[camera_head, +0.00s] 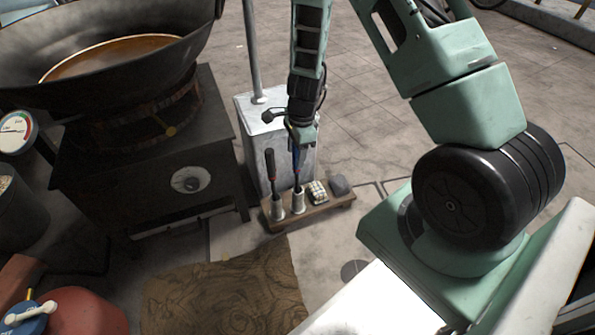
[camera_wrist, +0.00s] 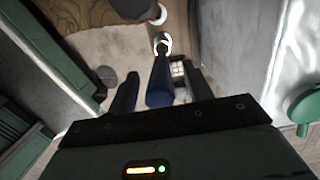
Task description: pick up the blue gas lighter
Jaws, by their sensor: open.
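The blue gas lighter (camera_head: 296,158) stands upright in a small metal cup (camera_head: 298,203) on a low wooden rack (camera_head: 330,208). My gripper (camera_head: 301,138) is above the rack, at the lighter's upper end. In the wrist view the lighter (camera_wrist: 160,83) shows between the two open fingers of my gripper (camera_wrist: 161,90), with a gap on each side. Its lower end reaches into the metal cup (camera_wrist: 162,42). The head view does not show the fingers clearly.
A black-handled tool (camera_head: 272,170) stands in a second cup (camera_head: 277,209) left of the lighter. A pale gridded block (camera_head: 318,193) and a dark stone (camera_head: 339,186) sit to the right. A grey metal box (camera_head: 255,125) with a pole stands behind; a stove (camera_head: 150,185) with a large pan (camera_head: 115,80) is left.

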